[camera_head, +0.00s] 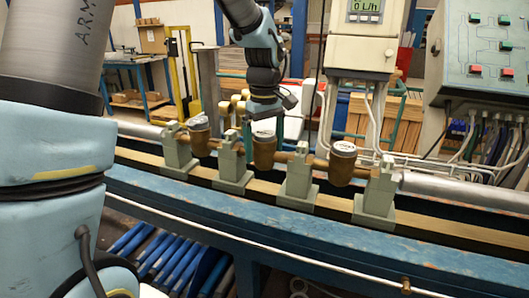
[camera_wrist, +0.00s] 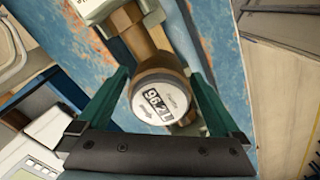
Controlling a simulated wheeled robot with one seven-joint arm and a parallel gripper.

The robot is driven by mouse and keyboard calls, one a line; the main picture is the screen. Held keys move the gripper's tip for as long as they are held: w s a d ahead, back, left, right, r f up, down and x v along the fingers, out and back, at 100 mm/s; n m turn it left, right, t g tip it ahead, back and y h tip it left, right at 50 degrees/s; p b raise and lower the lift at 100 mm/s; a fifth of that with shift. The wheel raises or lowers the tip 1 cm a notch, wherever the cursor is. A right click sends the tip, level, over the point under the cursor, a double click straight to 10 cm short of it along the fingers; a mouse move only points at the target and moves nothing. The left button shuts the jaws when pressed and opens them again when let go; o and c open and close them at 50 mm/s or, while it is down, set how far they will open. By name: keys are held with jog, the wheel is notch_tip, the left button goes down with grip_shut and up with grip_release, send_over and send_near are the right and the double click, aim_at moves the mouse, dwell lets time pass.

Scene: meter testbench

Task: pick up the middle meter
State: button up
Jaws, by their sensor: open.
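Three brass meters with round white-topped heads sit in a row on the bench: the left meter (camera_head: 199,138), the middle meter (camera_head: 264,152) and the right meter (camera_head: 342,164). My gripper (camera_head: 262,125) is at the middle meter, pointing down from above. In the wrist view, the middle meter (camera_wrist: 160,100) shows a white dial with a reading that looks like 96.2 L. The green fingers of my gripper (camera_wrist: 160,76) are open, one on each side of the meter, with a visible gap at both sides. The fingertips are mostly hidden in the head view.
Grey-green clamp supports (camera_head: 232,165) stand between the meters on the blue bench (camera_head: 300,225). A white display box (camera_head: 362,40) with cables stands behind the right meter. A control panel (camera_head: 487,45) is at the right.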

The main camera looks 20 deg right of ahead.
grip_shut()
dwell(0.8)
jog(key=shift+r, duration=0.1)
